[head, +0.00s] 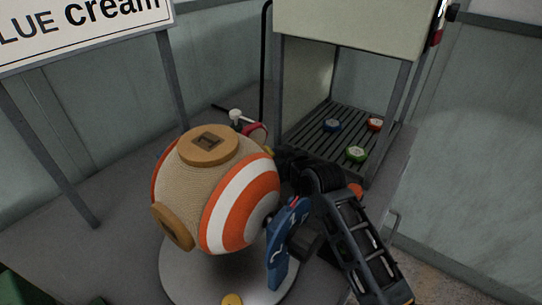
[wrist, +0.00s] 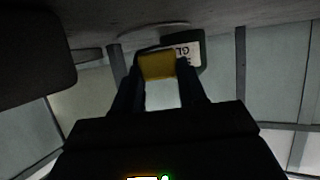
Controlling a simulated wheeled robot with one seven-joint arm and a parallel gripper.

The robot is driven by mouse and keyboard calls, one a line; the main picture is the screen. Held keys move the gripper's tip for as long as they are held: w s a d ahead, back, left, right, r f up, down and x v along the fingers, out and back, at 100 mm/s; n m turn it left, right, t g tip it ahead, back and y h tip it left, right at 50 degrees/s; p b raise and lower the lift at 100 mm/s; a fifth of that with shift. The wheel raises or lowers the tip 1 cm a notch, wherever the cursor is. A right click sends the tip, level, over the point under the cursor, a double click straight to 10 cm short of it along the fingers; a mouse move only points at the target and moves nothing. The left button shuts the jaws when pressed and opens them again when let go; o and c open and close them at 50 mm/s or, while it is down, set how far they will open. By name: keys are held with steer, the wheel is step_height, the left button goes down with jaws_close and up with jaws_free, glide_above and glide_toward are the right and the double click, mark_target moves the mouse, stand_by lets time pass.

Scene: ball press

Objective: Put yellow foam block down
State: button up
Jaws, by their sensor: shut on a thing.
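The yellow foam block (wrist: 157,65) is between the two dark fingers of my gripper (wrist: 160,82) in the wrist view. The gripper is shut on it. In the head view my gripper (head: 277,158) is behind the right side of the large ball, and only a sliver of yellow shows there. The ball hides most of the block. I cannot tell whether the block touches any surface.
The large orange, white and tan ball (head: 215,190) stands on a round grey plate (head: 190,285). Behind it is a slatted rack (head: 315,140) with blue, red and green round pieces. A "LUE cream" sign (head: 80,30) stands left. A yellow piece (head: 232,299) lies at the front.

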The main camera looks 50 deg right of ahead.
steer(key=o, duration=1.1)
steer(key=shift+f, duration=0.2)
steer(key=shift+r, duration=0.25)
steer(key=shift+r+p, duration=0.5)
steer(key=shift+r, duration=0.1)
steer(key=v, duration=1.2)
steer(key=shift+f+b, duration=0.15)
steer(key=shift+b, duration=0.2)
